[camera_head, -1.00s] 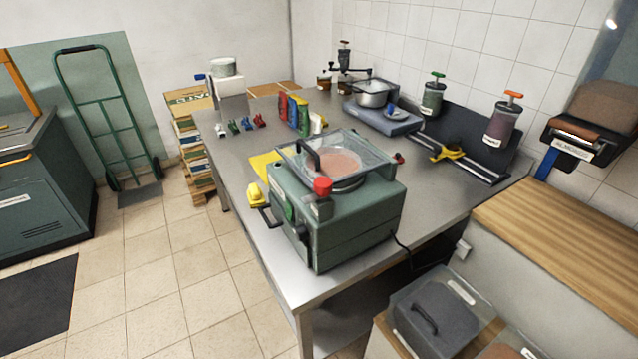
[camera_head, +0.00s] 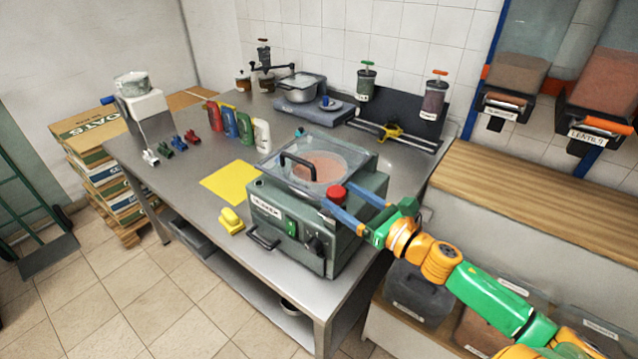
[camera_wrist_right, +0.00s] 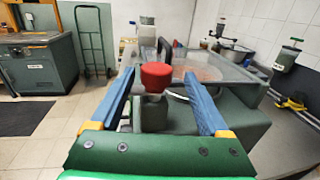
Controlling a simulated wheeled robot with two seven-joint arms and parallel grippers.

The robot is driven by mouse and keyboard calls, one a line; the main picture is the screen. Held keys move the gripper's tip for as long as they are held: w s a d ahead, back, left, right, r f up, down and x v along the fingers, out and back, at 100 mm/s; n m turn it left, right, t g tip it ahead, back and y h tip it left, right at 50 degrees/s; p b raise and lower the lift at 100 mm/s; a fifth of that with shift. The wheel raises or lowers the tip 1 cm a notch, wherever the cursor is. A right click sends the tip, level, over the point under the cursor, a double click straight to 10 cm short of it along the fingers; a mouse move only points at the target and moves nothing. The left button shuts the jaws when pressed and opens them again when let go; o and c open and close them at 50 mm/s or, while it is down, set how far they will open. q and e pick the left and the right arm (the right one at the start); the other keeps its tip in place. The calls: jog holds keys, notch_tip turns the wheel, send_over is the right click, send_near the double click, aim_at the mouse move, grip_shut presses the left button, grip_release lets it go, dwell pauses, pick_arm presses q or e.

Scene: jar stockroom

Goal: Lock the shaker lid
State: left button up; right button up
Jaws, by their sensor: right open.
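The shaker (camera_head: 300,230) is a grey-green box on the steel table, with a green switch and a black dial on its front. Its clear lid (camera_head: 345,150) with a black handle (camera_head: 298,163) lies down over a round sieve of reddish-brown material. A red knob (camera_head: 337,193) sits on a post at the shaker's near right corner. It also shows in the wrist view (camera_wrist_right: 155,76). My right gripper (camera_head: 341,199) is open, with its blue fingers to either side of the knob. Whether they touch it I cannot tell. My left gripper is not in view.
A yellow sheet (camera_head: 229,182) and a yellow block (camera_head: 231,221) lie left of the shaker. Several coloured scoops or bottles (camera_head: 230,122) stand behind it. A scale with a pot (camera_head: 300,85) is farther back. A wooden counter (camera_head: 540,205) is at the right.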

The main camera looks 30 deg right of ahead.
aim_at(329, 188)
jog(key=x, duration=0.2)
jog(key=p+x, duration=0.1)
jog(key=shift+w+a+r, duration=0.3)
jog(key=shift+a, duration=0.05)
jog(key=shift+w+a+f, duration=0.1)
jog(key=shift+w, duration=0.55)
jog(key=shift+w+f, duration=0.15)
jog(key=shift+w, duration=0.15)
grip_shut()
